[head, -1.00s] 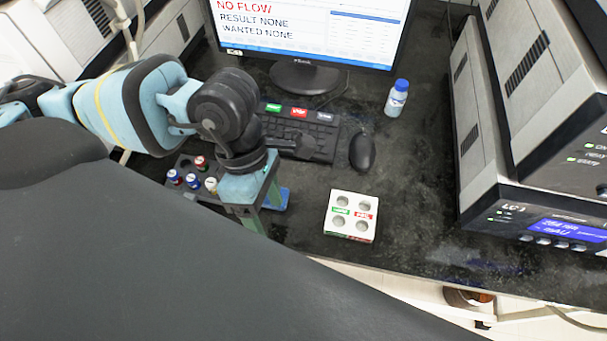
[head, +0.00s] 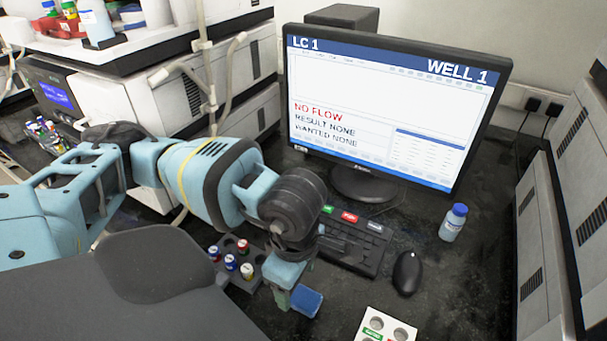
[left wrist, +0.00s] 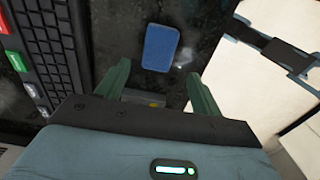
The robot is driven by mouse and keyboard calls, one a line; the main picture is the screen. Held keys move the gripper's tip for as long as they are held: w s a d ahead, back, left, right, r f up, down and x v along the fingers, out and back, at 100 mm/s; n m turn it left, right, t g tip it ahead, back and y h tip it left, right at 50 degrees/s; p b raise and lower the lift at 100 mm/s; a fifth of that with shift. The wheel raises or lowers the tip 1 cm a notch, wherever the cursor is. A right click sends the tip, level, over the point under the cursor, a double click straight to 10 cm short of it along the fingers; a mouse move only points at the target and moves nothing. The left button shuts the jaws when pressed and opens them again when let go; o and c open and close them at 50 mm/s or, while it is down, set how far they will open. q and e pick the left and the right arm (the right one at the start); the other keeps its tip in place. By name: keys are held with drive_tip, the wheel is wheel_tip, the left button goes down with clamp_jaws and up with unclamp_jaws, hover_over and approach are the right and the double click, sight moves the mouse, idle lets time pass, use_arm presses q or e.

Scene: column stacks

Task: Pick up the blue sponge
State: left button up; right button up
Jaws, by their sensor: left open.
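The blue sponge (head: 307,302) lies flat on the dark bench, beside the vial rack and below the keyboard in the head view. It also shows in the left wrist view (left wrist: 161,47), whole, a little beyond the fingertips and roughly centred between them. My left gripper (left wrist: 160,80) is open and empty, its green fingers spread on either side of the line to the sponge. In the head view the left gripper (head: 282,298) points down just left of the sponge and hides a small part of that area. My right gripper is in neither view.
A dark rack (head: 236,263) with several capped vials stands left of the gripper. The keyboard (head: 345,245) and mouse (head: 407,272) are behind and right. A white box with round holes (head: 388,328) is at the front right. A blue-capped bottle (head: 453,222) stands by the monitor (head: 395,105).

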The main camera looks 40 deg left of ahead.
sight(296, 293)
use_arm(q)
drive_tip(key=f, duration=0.5)
drive_tip(key=shift+w+a, duration=0.15)
drive_tip(key=shift+a, duration=0.1)
drive_tip(key=c, duration=1)
drive_tip(key=shift+c, duration=0.2)
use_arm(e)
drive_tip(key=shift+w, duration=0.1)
